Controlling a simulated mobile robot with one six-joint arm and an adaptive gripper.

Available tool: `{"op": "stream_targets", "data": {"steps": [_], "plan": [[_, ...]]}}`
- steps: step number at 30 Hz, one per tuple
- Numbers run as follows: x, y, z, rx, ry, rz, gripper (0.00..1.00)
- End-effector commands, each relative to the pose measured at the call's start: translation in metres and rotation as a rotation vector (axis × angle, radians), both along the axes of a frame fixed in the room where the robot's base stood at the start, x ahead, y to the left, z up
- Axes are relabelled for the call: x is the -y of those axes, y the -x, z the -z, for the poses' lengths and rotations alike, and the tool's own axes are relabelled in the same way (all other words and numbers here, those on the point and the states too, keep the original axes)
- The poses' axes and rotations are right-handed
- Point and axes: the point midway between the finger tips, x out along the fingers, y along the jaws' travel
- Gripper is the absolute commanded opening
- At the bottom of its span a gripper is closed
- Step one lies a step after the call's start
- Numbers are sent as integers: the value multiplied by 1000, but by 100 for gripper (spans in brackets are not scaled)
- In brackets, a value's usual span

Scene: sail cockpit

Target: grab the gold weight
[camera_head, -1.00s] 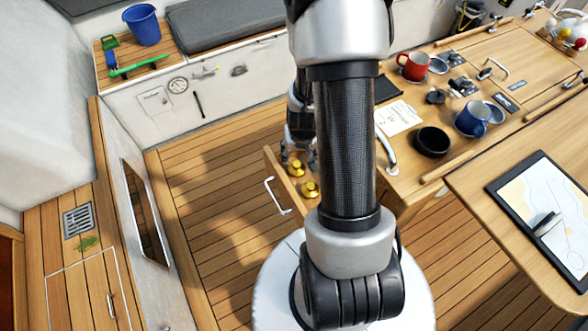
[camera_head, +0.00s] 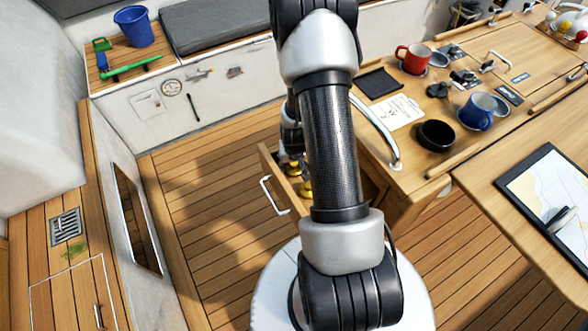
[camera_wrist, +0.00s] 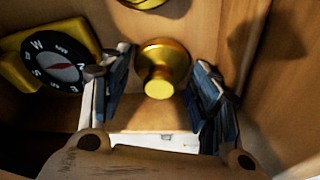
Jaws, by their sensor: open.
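A gold weight (camera_wrist: 163,65) with a round, knobbed shape stands in an open wooden drawer. In the wrist view it lies between the two dark fingers of my gripper (camera_wrist: 160,72), which are open, with a gap on each side. A second gold weight (camera_wrist: 143,3) is cut off at the top edge. In the head view a gold weight (camera_head: 305,189) and another gold weight (camera_head: 291,168) show in the drawer, partly hidden by my arm. My gripper is mostly hidden there behind the forearm.
A yellow-cased compass (camera_wrist: 54,62) lies beside the left finger in the drawer. The drawer's wall (camera_wrist: 285,90) rises close on the right. In the head view the drawer handle (camera_head: 272,196) faces left over open floor. A black bowl (camera_head: 435,135) stands on the counter.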

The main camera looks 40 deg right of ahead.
Motion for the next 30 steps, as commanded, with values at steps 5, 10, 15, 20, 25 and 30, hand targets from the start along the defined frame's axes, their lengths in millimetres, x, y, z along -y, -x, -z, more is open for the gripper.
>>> {"op": "stream_targets", "data": {"steps": [5,10,15,20,25,30], "plan": [[0,0,-2,1,1,0,55],[0,0,-2,2,1,0,44],[0,0,-2,2,1,0,33],[0,0,-2,2,1,0,22],[1,-1,-2,2,2,0,11],[1,-1,-2,2,2,0,11]]}}
